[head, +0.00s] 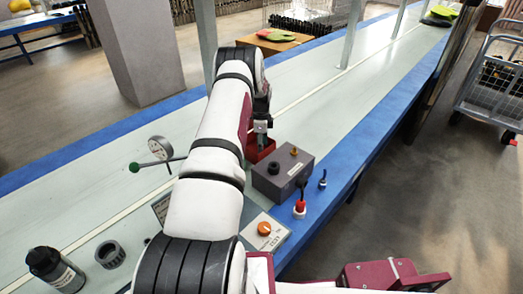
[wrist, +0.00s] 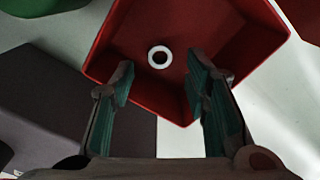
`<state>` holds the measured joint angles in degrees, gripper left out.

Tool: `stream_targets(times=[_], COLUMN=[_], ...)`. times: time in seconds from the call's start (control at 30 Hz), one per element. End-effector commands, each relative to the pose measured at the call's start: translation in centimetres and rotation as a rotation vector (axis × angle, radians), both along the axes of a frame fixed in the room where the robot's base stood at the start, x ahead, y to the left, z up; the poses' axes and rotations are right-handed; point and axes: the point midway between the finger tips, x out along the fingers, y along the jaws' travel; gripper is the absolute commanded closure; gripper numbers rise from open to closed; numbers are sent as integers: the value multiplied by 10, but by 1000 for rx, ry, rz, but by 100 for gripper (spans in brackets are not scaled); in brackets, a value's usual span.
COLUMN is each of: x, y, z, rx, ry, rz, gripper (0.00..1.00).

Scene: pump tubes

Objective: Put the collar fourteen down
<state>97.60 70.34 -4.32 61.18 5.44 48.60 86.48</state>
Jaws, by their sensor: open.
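A small white ring (wrist: 160,57), seemingly the collar, lies flat on the floor of a red bin (wrist: 120,32) in the wrist view. No marking on it can be read. My gripper (wrist: 160,86) is open above the bin, its two green-padded fingers apart with nothing between them. The ring shows just beyond the fingertips, apart from both. In the head view my gripper (head: 262,131) points down at the red bin (head: 268,150), which my arm partly hides; the ring cannot be seen there.
A grey box (head: 283,175) with fittings stands close beside the bin. A gauge (head: 158,148), a grey ribbed ring (head: 110,254), a black bottle (head: 55,267) and an orange-knobbed panel (head: 264,229) are on the bench. The bench's far stretch is mostly clear.

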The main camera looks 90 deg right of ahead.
Motion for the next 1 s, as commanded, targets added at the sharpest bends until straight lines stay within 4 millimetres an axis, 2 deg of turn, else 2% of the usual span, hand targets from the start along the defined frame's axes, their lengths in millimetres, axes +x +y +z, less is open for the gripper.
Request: stream_targets(times=[0.03, 0.2, 0.4, 0.6, 1.0], x=[0, 0, 0, 0, 0], y=[-1, -1, 0, 0, 0], z=[13, 48, 74, 84, 84], rx=[-3, -2, -1, 1, 1], ry=[1, 1, 0, 1, 0], rz=[0, 1, 0, 0, 0], gripper=[58, 58, 58, 58, 58])
